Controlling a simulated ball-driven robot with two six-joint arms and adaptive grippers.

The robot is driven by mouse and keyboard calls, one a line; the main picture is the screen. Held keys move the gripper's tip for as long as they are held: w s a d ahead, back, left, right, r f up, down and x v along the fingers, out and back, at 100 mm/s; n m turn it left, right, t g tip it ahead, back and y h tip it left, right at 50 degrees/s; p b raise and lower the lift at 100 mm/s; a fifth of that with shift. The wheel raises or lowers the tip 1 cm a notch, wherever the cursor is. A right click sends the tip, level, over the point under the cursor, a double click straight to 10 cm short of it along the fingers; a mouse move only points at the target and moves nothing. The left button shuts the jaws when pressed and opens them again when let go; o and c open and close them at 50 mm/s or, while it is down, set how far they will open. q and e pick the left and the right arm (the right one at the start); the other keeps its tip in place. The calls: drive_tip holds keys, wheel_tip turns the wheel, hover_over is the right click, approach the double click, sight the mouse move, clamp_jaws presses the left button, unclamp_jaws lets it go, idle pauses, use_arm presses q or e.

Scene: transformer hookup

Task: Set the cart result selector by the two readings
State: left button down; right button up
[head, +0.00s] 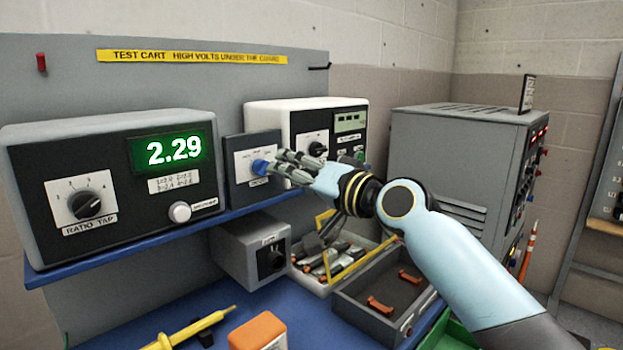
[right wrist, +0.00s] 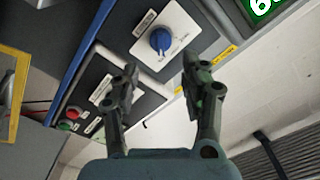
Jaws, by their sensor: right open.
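The selector with a blue knob (head: 260,166) sits on a small dark panel between the two meters. The knob also shows in the right wrist view (right wrist: 160,39), on a white plate with small labels too blurred to read. The ratio meter's green display (head: 173,149) reads 2.29. The second meter (head: 268,117) has a small pale display (head: 349,122) that I cannot read. My right gripper (head: 280,166) is open and empty, close in front of the blue knob. In the right wrist view its fingertips (right wrist: 160,66) flank a spot just short of the knob. My left gripper is out of view.
A grey box (head: 252,248) and a tray of clips and leads (head: 314,282) stand below the shelf, with a dark bin (head: 352,312) beside them. A yellow probe (head: 190,332) and an orange block (head: 258,332) lie in front. A grey cabinet (head: 440,155) stands at right.

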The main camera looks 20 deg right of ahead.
drive_tip(key=v, duration=0.5)
drive_tip(key=shift+s+d, duration=0.1)
drive_tip(key=shift+s, duration=0.25)
